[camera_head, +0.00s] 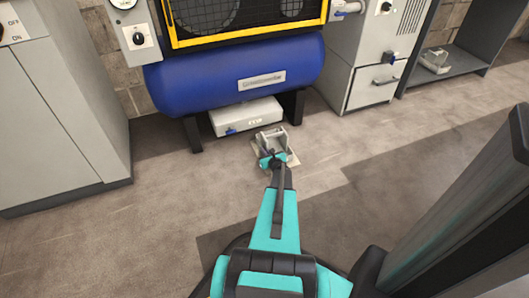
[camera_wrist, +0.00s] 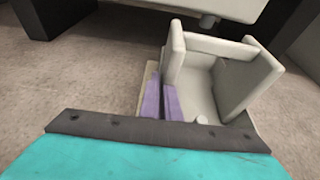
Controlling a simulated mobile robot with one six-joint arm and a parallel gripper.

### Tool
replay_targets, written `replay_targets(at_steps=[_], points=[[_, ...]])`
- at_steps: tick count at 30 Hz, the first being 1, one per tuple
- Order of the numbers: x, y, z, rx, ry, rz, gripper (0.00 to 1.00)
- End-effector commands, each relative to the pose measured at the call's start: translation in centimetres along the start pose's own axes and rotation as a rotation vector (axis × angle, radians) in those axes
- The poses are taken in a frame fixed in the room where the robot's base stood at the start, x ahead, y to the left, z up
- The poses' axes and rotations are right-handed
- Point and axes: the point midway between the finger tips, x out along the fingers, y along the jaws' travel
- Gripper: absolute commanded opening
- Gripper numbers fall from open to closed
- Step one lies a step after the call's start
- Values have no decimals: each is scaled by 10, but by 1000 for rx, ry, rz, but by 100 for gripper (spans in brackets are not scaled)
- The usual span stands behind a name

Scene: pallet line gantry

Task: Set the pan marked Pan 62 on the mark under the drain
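A pale grey open-topped pan (camera_head: 269,138) sits on the floor in front of the blue tank. In the wrist view the pan (camera_wrist: 238,83) has raised walls and a flat floor; no label is readable. A pale flat patch (camera_wrist: 146,88) shows under its left edge; I cannot tell if it is the mark. My gripper (camera_wrist: 160,98) has two purple fingers close together at the pan's left wall. Whether they grip that wall cannot be told. In the head view my gripper (camera_head: 272,160) is at the pan's near side.
The blue tank (camera_head: 200,85) stands on dark legs, with a white box (camera_head: 247,116) beneath it. A similar pale pan-like item (camera_head: 435,60) lies on a dark low shelf at right. Grey cabinets (camera_head: 50,110) stand on the left. The brown floor between is open.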

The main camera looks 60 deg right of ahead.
Motion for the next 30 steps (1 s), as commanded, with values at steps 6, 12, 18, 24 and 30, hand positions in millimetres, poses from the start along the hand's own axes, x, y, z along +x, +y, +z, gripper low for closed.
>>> replay_targets(at_steps=[6,12,18,24,30], points=[[0,0,2,0,-2,0,0],[1,-1,-3,0,-1,-1,0],[1,-1,-2,1,0,-1,22],[0,-1,-2,1,0,-1,22],[-1,-1,1,1,0,-2,22]])
